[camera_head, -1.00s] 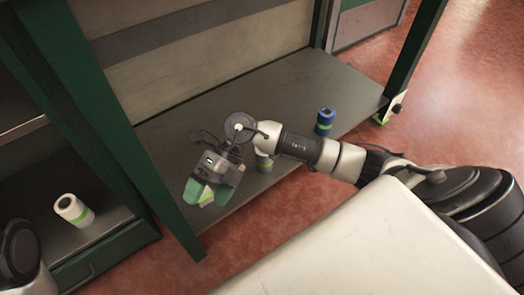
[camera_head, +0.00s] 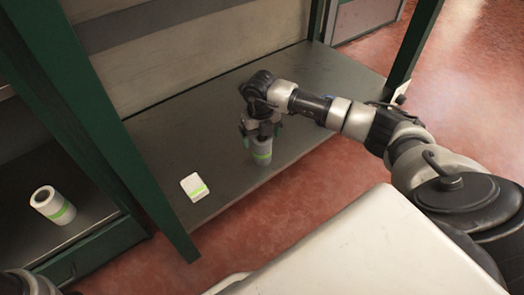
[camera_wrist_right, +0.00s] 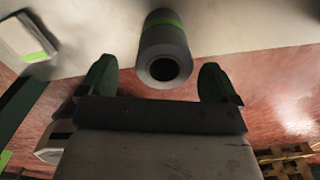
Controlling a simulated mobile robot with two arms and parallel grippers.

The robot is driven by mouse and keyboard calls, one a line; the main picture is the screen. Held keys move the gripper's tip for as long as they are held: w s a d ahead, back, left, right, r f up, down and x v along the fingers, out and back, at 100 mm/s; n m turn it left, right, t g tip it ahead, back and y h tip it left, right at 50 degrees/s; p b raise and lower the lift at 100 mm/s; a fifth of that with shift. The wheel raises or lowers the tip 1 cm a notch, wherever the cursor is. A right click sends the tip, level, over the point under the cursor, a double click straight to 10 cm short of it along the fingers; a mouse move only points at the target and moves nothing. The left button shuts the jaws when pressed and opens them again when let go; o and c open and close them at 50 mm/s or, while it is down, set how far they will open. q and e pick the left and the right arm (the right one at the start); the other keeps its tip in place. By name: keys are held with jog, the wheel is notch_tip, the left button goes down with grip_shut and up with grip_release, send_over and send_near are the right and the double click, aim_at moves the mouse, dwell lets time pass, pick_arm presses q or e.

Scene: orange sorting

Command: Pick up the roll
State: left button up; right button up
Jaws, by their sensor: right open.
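A grey roll (camera_head: 261,153) with a green band stands upright on the grey shelf, near its front edge. My right gripper (camera_head: 261,130) is over the top of this roll, pointing down, with its green fingers apart. In the right wrist view the roll (camera_wrist_right: 165,48) shows its dark hollow core and lies between the two open fingers (camera_wrist_right: 158,68), with a gap on each side. My left gripper is not in view.
A white box with a green stripe (camera_head: 194,188) lies on the grey shelf (camera_head: 175,135), left of the grey roll. A green post (camera_head: 145,165) separates this shelf from the left one. The back of the shelf is clear.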

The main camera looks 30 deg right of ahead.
jog(key=f+b, duration=0.4)
jog(key=f, duration=0.1)
jog(key=shift+s+d, duration=0.15)
jog(key=shift+d, duration=0.05)
jog(key=shift+r, duration=0.1)
jog(key=c, duration=1)
